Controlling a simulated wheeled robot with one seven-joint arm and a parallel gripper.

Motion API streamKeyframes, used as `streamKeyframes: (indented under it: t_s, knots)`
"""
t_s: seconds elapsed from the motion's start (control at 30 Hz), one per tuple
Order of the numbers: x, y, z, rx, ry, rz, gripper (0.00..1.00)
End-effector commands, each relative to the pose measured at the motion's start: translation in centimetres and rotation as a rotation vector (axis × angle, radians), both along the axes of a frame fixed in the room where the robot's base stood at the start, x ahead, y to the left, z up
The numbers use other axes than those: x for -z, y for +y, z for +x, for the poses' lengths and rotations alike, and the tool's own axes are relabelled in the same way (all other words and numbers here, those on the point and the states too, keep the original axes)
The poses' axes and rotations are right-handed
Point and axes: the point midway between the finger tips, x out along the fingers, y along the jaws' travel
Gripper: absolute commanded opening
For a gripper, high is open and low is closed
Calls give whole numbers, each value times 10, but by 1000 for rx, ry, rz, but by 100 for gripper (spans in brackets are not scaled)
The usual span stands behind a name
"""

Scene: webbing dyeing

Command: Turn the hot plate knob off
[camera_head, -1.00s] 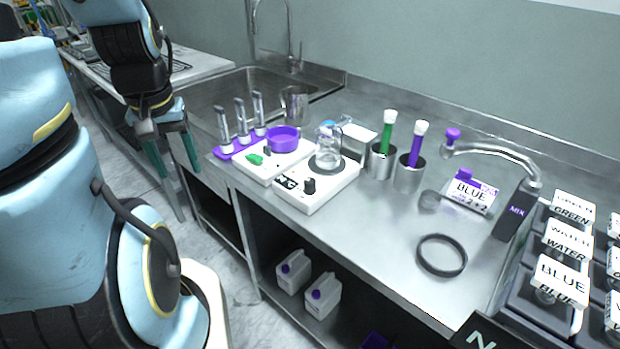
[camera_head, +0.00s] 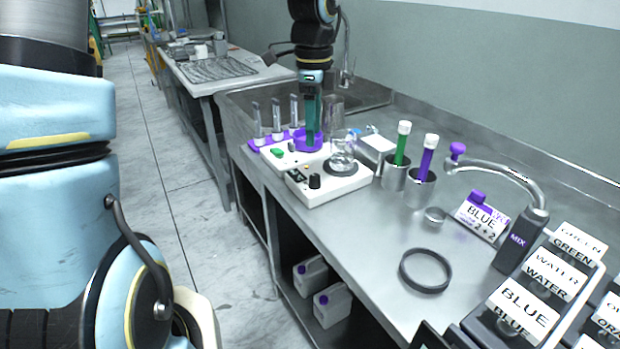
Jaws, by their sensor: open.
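Two white bench units with black knobs stand side by side on the steel counter. I cannot tell for certain which is the hot plate.
A purple rack with upright tools (camera_head: 277,124) stands left of the units. Metal cups with green (camera_head: 402,143) and purple (camera_head: 427,156) tubes stand to their right, then a tap marked MIX (camera_head: 516,240). A black ring (camera_head: 425,270) lies on clear counter. A sink is behind.

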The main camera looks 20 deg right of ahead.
Motion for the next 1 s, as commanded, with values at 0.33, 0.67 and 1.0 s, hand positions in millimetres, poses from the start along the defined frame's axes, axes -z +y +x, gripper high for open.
streamKeyframes:
  t_s: [0.33, 0.67, 1.0]
  knots:
    - [31, -8, -4, 58, 7, 2, 62]
    - [88, -8, -3, 55, 5, 1, 62]
    - [107, -7, -3, 53, 3, -1, 62]
